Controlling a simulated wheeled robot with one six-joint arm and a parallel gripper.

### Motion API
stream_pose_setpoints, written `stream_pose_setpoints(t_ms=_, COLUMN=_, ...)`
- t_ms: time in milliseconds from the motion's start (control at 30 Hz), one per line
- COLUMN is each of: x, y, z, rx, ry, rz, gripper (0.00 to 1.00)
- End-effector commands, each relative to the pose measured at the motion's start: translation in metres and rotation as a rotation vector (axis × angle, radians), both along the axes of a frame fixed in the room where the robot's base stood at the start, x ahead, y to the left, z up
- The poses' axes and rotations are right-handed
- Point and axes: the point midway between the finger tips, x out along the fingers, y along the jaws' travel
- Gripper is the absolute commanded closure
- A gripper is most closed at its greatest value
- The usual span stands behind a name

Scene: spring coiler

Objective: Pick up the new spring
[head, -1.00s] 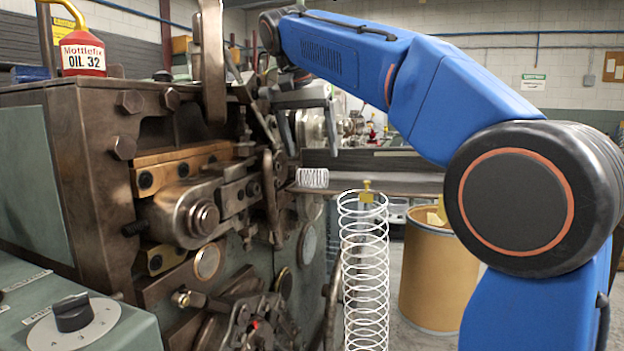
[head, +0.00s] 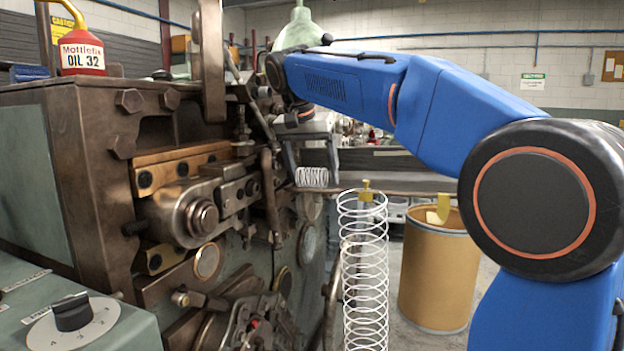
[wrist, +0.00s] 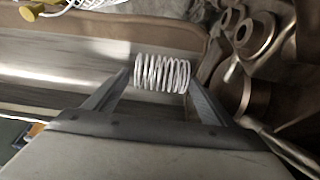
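The new spring (head: 312,177), a short white coil, lies on its side on the metal ledge (head: 400,183) beside the machine. In the wrist view the spring (wrist: 162,73) lies across the space between my two fingertips. My gripper (head: 312,172) is open, pointing down, with one finger at either end of the spring. In the wrist view my gripper (wrist: 158,76) shows a small gap at the left finger; the right fingertip is very close to the coil, and I cannot tell whether it touches.
A tall white wire coil (head: 363,285) stands in front of the ledge, near a yellow-topped post (head: 366,190). A brown drum (head: 432,275) stands to the right. The machine's levers and rollers (head: 200,215) crowd the left. A red oil can (head: 82,52) sits on top.

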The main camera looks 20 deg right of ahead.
Motion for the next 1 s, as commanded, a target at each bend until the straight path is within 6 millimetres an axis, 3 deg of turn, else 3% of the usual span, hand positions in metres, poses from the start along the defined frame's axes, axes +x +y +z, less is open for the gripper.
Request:
stream_pose_setpoints(t_ms=33, x=0.000, y=0.000, z=0.000, rx=0.000, ry=0.000, rz=0.000, gripper=0.33)
stream_pose_setpoints(t_ms=167, x=0.000, y=0.000, z=0.000, rx=0.000, ry=0.000, rz=0.000, gripper=0.64)
stream_pose_setpoints(t_ms=200, x=0.000, y=0.000, z=0.000, rx=0.000, ry=0.000, rz=0.000, gripper=0.68)
stream_pose_setpoints(t_ms=467, x=0.000, y=0.000, z=0.001, rx=0.000, ry=0.000, rz=0.000, gripper=0.68)
stream_pose_setpoints(t_ms=667, x=-0.008, y=-0.010, z=0.013, rx=0.001, ry=-0.001, rz=-0.002, gripper=0.68)
stream_pose_setpoints(t_ms=1000, x=-0.051, y=-0.061, z=0.049, rx=0.000, ry=-0.003, rz=-0.004, gripper=0.68)
